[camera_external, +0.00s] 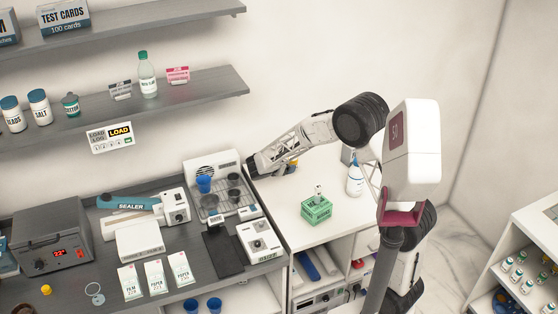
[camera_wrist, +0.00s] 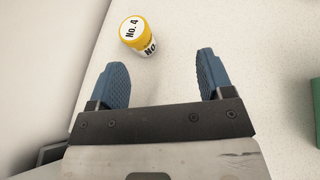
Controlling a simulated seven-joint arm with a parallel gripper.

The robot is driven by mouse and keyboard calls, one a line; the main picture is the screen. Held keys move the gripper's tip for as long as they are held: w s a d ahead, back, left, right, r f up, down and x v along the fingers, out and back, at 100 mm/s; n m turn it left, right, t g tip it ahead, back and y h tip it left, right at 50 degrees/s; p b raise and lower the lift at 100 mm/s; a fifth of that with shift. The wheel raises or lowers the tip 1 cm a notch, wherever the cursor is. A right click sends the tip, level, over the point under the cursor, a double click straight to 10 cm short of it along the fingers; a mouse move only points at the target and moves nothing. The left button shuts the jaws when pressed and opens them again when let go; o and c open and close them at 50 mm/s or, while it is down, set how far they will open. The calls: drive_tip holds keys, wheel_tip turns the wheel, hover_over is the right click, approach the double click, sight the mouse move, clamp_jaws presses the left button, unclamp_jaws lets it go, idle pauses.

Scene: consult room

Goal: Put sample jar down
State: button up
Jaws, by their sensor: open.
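The sample jar (camera_wrist: 138,36) has a yellow lid marked "No. 4" and stands on the white counter (camera_wrist: 250,45) in the wrist view. A small yellow patch beside the end of my arm in the external view appears to be the same jar (camera_external: 293,163). My gripper (camera_wrist: 162,68) is open, with its two blue ridged fingers wide apart and nothing between them. The jar is just beyond the fingertips, a little left of the middle, and apart from both fingers. In the external view my arm hides most of the gripper.
A green rack (camera_external: 317,209) stands on the white counter, its edge showing at the right of the wrist view (camera_wrist: 316,110). A white bottle (camera_external: 354,180) stands behind it. The grey bench at left holds a drying rack with cups (camera_external: 227,201) and several devices. The counter around the jar is clear.

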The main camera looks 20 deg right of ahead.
drive_tip(key=s+d+r+m+g+y, duration=0.2)
drive_tip(key=s+d+r+m, duration=0.35)
drive_tip(key=s, duration=0.45)
drive_tip(key=s+d+r+m+g+y, duration=0.25)
drive_tip(key=s+d+r+m, duration=0.3)
drive_tip(key=s, duration=0.55)
drive_tip(key=s+r+m+t+y, duration=0.2)
drive_tip(key=s+m+y, duration=0.5)
drive_tip(key=s, duration=1.4)
drive_tip(key=shift+s+d+m, duration=0.15)
drive_tip(key=shift+d+m, duration=0.25)
drive_tip(key=shift+m, duration=1.5)
